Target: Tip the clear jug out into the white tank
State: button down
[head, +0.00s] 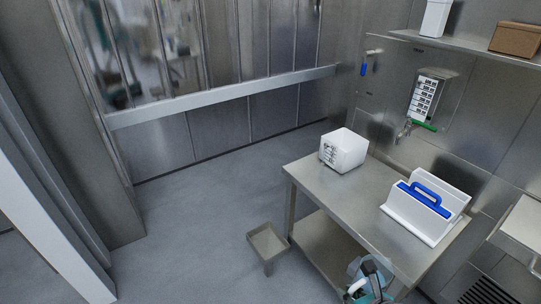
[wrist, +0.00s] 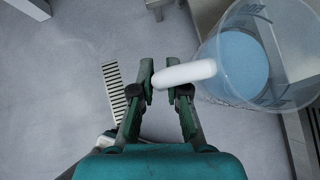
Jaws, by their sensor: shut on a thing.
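My gripper (wrist: 165,82) is shut on the white handle of the clear jug (wrist: 284,88) in the wrist view. The jug is at the right of that view, with a round pale blue area inside. In the head view my gripper (head: 366,284) is at the bottom, by the front edge of the table; the jug is hard to make out there. A white box-shaped tank (head: 350,148) with dark print on one side stands at the table's back left, apart from my gripper. Its opening cannot be made out.
The steel table (head: 345,192) has bare room between the tank and a white carrier (head: 418,222) with a blue handle. A small steel basin (head: 268,241) stands on the floor left of the table. A green-handled tap (head: 407,130) is on the wall behind.

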jog(key=w+f, duration=0.3)
jog(key=w, duration=0.3)
jog(key=w+f, duration=0.3)
jog(key=w, duration=0.4)
jog(key=shift+w+a, duration=0.15)
jog(key=shift+a, duration=0.05)
